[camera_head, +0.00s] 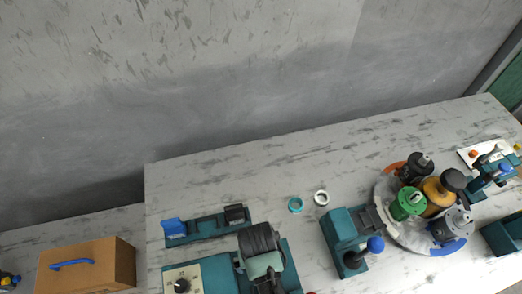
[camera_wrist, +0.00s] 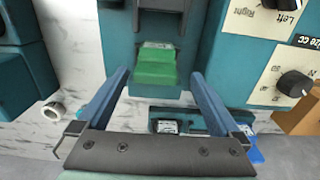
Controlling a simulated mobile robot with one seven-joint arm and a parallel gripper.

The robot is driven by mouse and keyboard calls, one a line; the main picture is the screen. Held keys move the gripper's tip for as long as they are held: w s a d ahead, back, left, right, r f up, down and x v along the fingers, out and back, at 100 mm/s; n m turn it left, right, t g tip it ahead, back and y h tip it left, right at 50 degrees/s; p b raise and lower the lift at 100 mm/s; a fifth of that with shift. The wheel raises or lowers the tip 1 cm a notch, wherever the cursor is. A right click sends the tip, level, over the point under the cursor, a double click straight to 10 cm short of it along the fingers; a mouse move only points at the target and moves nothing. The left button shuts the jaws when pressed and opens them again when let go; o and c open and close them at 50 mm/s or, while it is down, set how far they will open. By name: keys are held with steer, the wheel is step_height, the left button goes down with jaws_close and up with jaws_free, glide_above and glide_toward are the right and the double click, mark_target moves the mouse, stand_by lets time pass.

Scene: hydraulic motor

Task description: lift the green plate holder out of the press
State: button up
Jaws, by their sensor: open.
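The green plate holder (camera_wrist: 155,66) shows in the wrist view as a bright green block with a pale top edge, seated in a recess of the teal press (camera_wrist: 207,45). My gripper (camera_wrist: 160,76) is open, with one blue-grey finger to the left of the holder and one to the right. Gaps show between the fingers and the holder, and I see no contact. The holder's far part is hidden inside the press. In the head view the teal press (camera_head: 215,272) is at the bottom edge, partly covered by my arm, and I cannot make out the holder there.
A control panel with a black knob (camera_wrist: 293,84) sits right of the press in the wrist view. In the head view, a teal ring (camera_head: 296,205), a white ring (camera_head: 321,198) and a round stand (camera_head: 388,215) with several parts lie to the right. A cardboard box (camera_head: 88,266) is left.

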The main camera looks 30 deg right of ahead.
steer(key=f, duration=0.3)
steer(key=shift+s+d+f+p, duration=0.2)
steer(key=shift+s+p, duration=0.1)
steer(key=shift+s, duration=0.05)
steer(key=shift+f, duration=0.6)
steer(key=shift+c, duration=0.2)
steer(key=shift+r, duration=0.1)
steer(key=c, duration=1.5)
